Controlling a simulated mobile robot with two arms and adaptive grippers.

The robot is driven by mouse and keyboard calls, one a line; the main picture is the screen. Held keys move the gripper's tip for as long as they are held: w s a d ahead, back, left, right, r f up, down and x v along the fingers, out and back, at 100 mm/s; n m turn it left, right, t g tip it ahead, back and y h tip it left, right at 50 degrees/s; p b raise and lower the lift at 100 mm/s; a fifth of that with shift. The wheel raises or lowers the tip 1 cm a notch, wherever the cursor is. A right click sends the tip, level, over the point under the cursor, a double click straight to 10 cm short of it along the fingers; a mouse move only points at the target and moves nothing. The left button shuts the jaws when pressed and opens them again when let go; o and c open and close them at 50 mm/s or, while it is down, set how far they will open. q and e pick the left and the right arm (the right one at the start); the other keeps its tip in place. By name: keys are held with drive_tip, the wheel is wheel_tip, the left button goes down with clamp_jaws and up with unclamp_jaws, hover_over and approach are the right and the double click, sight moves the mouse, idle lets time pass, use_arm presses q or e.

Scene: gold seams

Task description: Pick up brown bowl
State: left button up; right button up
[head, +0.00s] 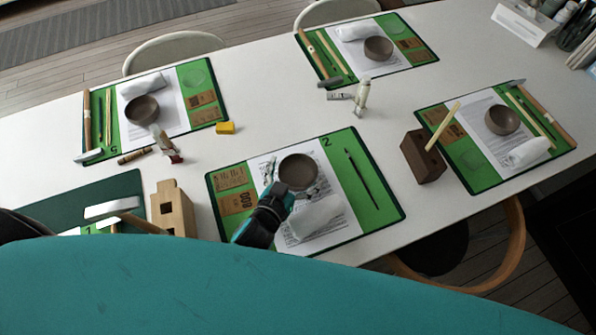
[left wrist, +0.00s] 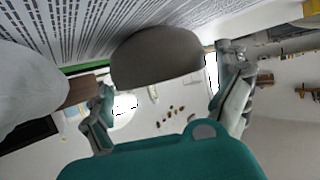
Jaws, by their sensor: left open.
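A brown bowl (head: 298,171) sits on the printed sheet of the green mat marked 2, near the table's front edge. My left gripper (head: 282,191) is open at the bowl's near side, low over the sheet. In the left wrist view the bowl (left wrist: 155,56) shows between the two spread fingers, ahead of the palm. I cannot tell whether either finger touches it. Similar brown bowls stand on the other mats, at the left (head: 142,110), the back (head: 378,49) and the right (head: 502,120). My right gripper is not in view.
A crumpled white cloth (head: 316,216) lies beside my left gripper on the mat (head: 383,205). A brush (head: 361,180) lies right of the bowl. A wooden block (head: 172,210) stands to the left, a dark brown block (head: 422,158) to the right. The table between mats is mostly clear.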

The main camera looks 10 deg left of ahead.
use_arm(q)
drive_tip(key=shift+x, duration=1.2)
drive_tip(key=shift+s, duration=0.1)
drive_tip(key=c, duration=0.9)
drive_tip(key=shift+r, duration=0.1)
